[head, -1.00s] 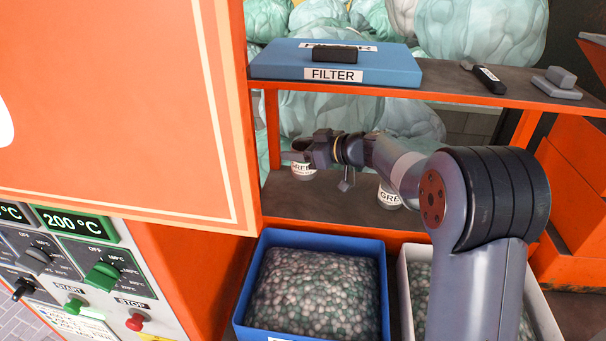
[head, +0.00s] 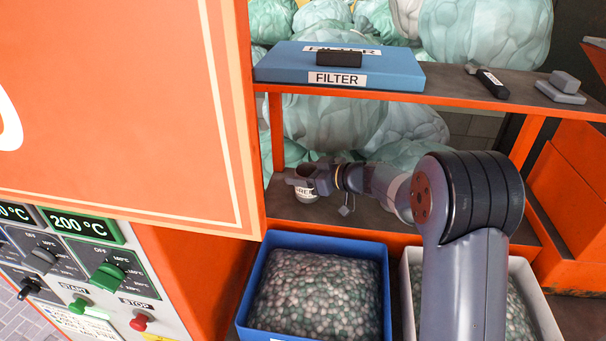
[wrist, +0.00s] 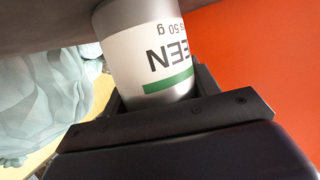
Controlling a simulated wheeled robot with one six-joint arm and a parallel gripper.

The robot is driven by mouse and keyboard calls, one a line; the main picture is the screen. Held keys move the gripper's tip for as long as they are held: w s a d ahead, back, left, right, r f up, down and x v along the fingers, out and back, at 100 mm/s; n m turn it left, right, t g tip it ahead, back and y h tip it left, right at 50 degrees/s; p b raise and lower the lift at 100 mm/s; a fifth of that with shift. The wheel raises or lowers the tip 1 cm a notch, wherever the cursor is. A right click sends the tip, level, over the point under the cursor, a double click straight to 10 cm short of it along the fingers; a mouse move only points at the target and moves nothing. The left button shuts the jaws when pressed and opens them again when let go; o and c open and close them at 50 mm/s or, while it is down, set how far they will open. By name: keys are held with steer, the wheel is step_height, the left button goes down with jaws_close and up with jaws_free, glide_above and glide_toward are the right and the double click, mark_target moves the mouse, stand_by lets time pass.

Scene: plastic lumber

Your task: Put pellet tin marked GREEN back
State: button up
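The pellet tin marked GREEN (head: 306,195) is a small pale tin with a white label, low over the lower shelf (head: 350,222) at its left end. My gripper (head: 299,183) is shut on it, from the side. In the wrist view the tin (wrist: 150,50) sits between the two dark fingers; its label appears upside down with "EEN", "50 g" and a green band. The tin's base is at or very near the grey-brown shelf surface; I cannot tell whether it touches. The second labelled tin seen earlier is hidden behind my arm.
The upper shelf holds a blue FILTER box (head: 400,72), a black-handled tool (head: 492,84) and a grey block (head: 562,86). An orange machine panel (head: 110,110) stands close on the left. Below are a blue pellet bin (head: 262,262) and a white one (head: 408,290).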

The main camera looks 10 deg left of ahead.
steer(key=o, duration=0.4)
steer(key=shift+r, duration=0.1)
steer(key=shift+r+p, duration=0.15)
steer(key=shift+p, duration=0.2)
steer(key=b+v, duration=0.3)
steer(key=v, duration=0.9)
